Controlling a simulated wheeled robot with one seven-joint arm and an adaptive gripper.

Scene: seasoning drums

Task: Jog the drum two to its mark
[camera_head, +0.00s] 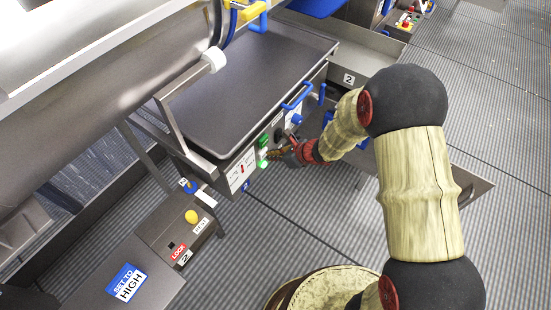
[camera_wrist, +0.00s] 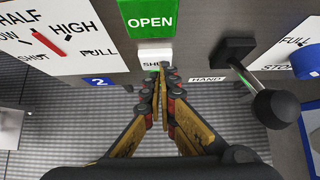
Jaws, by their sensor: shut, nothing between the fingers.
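A large steel drum (camera_head: 130,70) lies at the upper left of the head view; I cannot tell its number there. My gripper (camera_head: 272,154) is at the front of a control panel (camera_head: 243,172). In the wrist view my gripper (camera_wrist: 162,72) is shut and empty, its fingertips over the lower part of a white label that starts "SH". A green OPEN sign (camera_wrist: 150,19) is just above that. A dial card (camera_wrist: 62,40) with a red pointer (camera_wrist: 48,44) is at left, marked HALF, HIGH and FULL. Contact with the panel cannot be told.
A black ball-ended lever (camera_wrist: 275,108) sticks out right of the fingertips, by a HAND label (camera_wrist: 207,79). A blue knob (camera_wrist: 306,62) is farther right.

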